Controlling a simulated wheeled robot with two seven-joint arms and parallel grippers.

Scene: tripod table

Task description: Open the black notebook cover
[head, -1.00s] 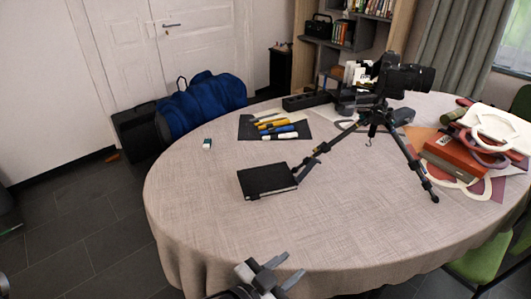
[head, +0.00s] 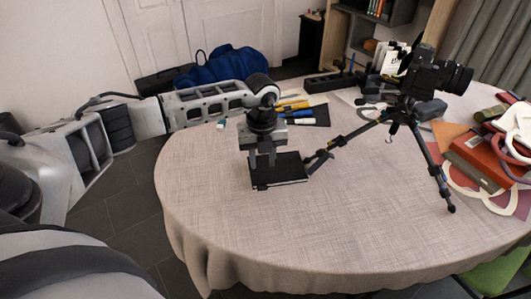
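The black notebook (head: 283,172) lies on the light tablecloth of the round table (head: 330,225), left of the tripod. It looks shut. My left gripper (head: 263,162) points down over the notebook's far left part and covers some of it. Its two fingers are apart with nothing visible between them. I cannot tell whether the fingertips touch the cover. My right gripper is not in view.
A tripod with a camera (head: 430,75) stands at the right; one leg foot is close to the notebook's right edge. Pens on a dark mat (head: 318,116) lie behind. Books (head: 480,160) are piled at the far right. The near tabletop is clear.

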